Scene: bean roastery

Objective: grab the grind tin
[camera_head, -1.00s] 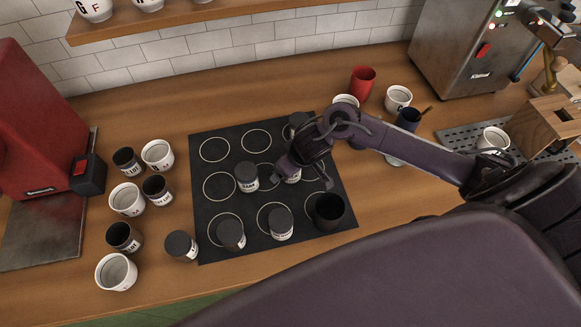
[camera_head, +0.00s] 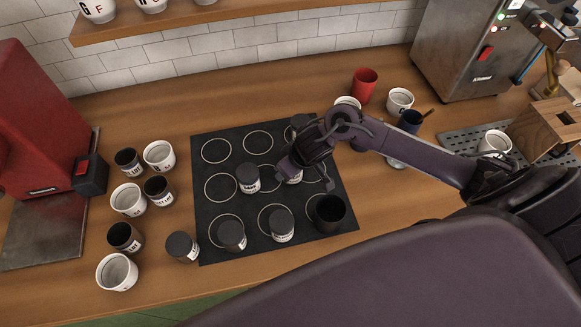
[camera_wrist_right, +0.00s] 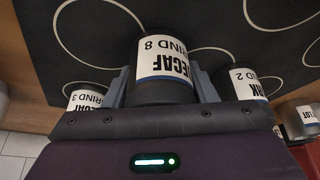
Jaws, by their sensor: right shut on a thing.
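The grind tin (camera_wrist_right: 163,62), dark with a white label reading "DECAF GRIND 8", stands between the fingers of my right gripper (camera_wrist_right: 160,88) in the right wrist view. The gripper is shut on it. In the head view my right gripper (camera_head: 306,176) is over the right part of the black mat (camera_head: 262,245). It hides most of the tin, and only a bit of the white label (camera_head: 294,178) shows. I cannot tell whether the tin touches the mat. My left gripper is not in view.
A dark-lidded tin (camera_head: 248,178) stands close left of my right gripper. More tins (camera_head: 281,224) and a black open cup (camera_head: 328,212) stand along the mat's front. Several cups (camera_head: 128,200) are at the left by a red machine (camera_head: 38,130). Some mat circles (camera_head: 217,150) are empty.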

